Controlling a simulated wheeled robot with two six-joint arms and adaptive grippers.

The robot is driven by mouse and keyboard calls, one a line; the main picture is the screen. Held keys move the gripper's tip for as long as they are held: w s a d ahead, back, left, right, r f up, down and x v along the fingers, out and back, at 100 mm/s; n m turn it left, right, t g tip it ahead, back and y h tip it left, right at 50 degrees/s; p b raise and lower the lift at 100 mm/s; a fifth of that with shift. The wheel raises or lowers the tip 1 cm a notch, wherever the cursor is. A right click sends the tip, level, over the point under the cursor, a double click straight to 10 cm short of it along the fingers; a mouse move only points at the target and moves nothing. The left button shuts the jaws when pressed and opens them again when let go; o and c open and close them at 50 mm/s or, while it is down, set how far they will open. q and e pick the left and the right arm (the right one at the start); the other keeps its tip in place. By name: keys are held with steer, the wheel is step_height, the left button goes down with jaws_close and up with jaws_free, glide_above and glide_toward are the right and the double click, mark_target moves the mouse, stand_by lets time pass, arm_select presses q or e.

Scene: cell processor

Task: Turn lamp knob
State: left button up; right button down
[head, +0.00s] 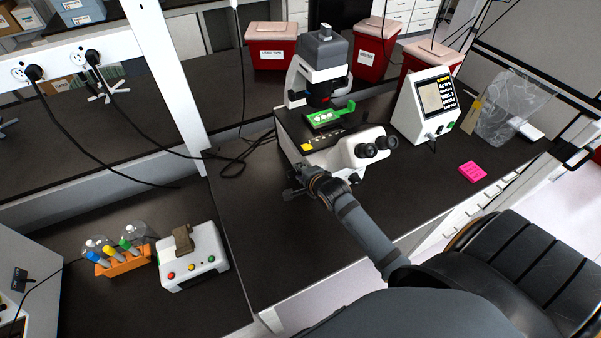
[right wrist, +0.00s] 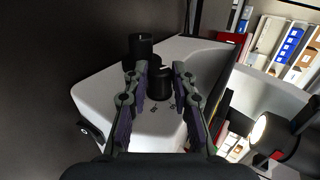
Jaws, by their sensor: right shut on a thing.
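The white microscope (head: 345,155) stands on the dark bench with its black eyepieces (head: 376,147) toward the right. A green slide holder (head: 328,116) is on its stage. My right gripper (head: 298,190) is at the lower left side of the microscope body. In the right wrist view the fingers of my right gripper (right wrist: 160,84) are on either side of a short black knob (right wrist: 160,86) on the white body (right wrist: 110,95), and are shut on it. Another black cylinder (right wrist: 140,47) stands behind it. In the head view the knob is hidden by my gripper. My left gripper is not in view.
A white monitor unit (head: 426,107) and a pink pad (head: 473,172) are to the right. Red bins (head: 271,50) stand behind. An orange tube rack (head: 124,262) and a white button box (head: 191,262) are at lower left. Black cables cross the bench left of the microscope.

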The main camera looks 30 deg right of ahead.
steer(key=c, duration=1.1)
jaws_free()
steer(key=v, duration=1.2)
steer(key=shift+s, duration=0.1)
